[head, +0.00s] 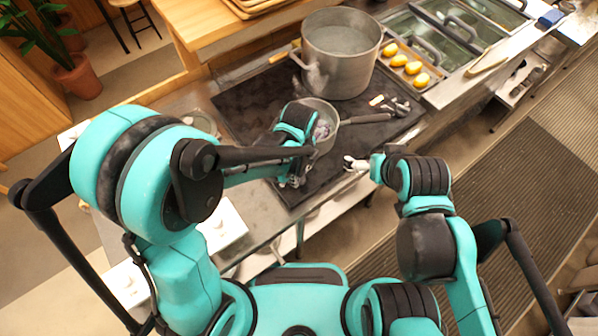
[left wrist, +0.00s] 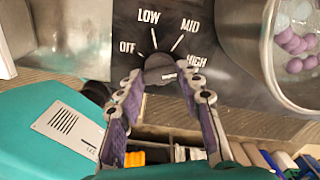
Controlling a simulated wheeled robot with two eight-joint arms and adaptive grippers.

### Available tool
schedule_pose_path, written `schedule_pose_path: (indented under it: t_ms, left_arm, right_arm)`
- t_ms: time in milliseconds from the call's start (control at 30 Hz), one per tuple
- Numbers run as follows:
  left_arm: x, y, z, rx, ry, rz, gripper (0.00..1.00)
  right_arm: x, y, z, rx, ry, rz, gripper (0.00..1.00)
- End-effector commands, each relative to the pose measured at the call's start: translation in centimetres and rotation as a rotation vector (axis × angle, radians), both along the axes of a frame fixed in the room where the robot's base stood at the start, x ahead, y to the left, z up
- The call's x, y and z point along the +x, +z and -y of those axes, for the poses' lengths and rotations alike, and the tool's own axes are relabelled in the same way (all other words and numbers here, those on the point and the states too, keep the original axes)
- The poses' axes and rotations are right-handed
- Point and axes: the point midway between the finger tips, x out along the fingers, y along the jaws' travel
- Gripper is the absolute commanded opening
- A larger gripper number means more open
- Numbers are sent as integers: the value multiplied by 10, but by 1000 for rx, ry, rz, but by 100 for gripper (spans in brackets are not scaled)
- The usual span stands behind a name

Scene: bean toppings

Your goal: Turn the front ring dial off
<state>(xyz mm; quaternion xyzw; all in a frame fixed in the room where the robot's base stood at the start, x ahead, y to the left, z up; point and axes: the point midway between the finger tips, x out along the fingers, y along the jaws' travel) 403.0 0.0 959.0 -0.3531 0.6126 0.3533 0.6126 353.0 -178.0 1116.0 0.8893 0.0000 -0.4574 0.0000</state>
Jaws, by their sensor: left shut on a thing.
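The dial (left wrist: 157,62) is a dark round knob on a black panel marked OFF, LOW, MID and HIGH in the left wrist view. A small white mark shows on its lower right side, towards HIGH. My left gripper (left wrist: 161,80) has its purple-padded fingers on either side of the knob, shut on it. In the head view my left gripper (head: 295,180) is at the front edge of the cooktop, and the dial is hidden. My right gripper (head: 354,163) is right of it, apart from the dial; its finger opening is too small to tell.
A saucepan (head: 328,145) stands on the black cooktop (head: 245,105) just behind my left gripper; pale and purple balls (left wrist: 296,42) lie in it. A large pot (head: 340,60) stands behind. A tray of yellow items (head: 408,66) is at the back right.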

Motion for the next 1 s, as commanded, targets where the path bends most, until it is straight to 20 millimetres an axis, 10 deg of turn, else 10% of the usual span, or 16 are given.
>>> schedule_pose_path:
  t_ms: [1000]
  left_arm:
    - [0,-1,0,0,833,0,7]
  right_arm:
    - [0,-22,0,0,0,0,100]
